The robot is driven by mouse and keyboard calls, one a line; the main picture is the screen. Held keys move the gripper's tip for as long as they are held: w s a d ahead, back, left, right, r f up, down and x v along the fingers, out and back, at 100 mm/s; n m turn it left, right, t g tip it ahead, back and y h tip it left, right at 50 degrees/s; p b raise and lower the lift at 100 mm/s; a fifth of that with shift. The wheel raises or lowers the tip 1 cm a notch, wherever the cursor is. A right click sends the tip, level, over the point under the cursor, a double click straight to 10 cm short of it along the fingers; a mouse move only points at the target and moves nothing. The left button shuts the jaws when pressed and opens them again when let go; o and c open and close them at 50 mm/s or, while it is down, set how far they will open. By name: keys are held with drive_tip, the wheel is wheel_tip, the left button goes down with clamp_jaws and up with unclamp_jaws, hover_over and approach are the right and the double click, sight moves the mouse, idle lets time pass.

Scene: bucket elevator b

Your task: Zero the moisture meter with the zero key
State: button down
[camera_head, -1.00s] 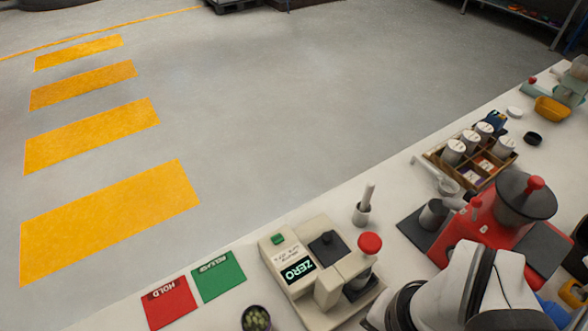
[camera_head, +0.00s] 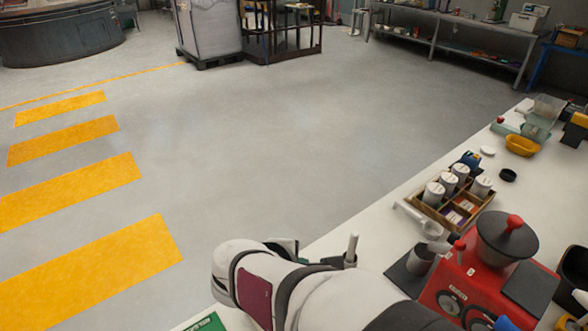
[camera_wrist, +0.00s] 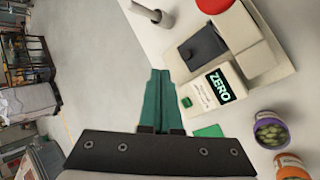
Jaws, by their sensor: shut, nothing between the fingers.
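The moisture meter (camera_wrist: 256,53) is a cream unit with a dark square lid and a red knob in the wrist view. Its display (camera_wrist: 219,86) reads ZERO. A small green key (camera_wrist: 186,102) sits at the meter's near corner. My gripper (camera_wrist: 157,75) is shut and empty, its teal fingers together just left of the green key in the picture. Fingers and key look apart, but I cannot tell the height between them. In the head view my arm hides the meter, and my fingertips cannot be made out.
A green card (camera_wrist: 208,131) lies by the meter, with a purple-rimmed jar (camera_wrist: 269,133) and an orange-rimmed jar (camera_wrist: 291,163) nearby. A red grinder (camera_head: 480,270) and a wooden tray of canisters (camera_head: 426,208) stand right.

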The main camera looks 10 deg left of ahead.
drive_tip(key=a+f+n+t+y, duration=0.1)
drive_tip(key=a+f+n, duration=0.2)
drive_tip(key=a+n, duration=0.4)
drive_tip(key=shift+w+a+t, duration=0.35)
drive_tip(key=shift+a+t, duration=0.05)
drive_tip(key=shift+a, duration=0.5)
drive_tip(key=shift+f, duration=0.1)
drive_tip(key=shift+f, duration=4.4)
drive_tip(key=shift+f, duration=0.4)
drive_tip(key=shift+f, duration=0.4)
drive_tip(key=shift+r, duration=0.85)
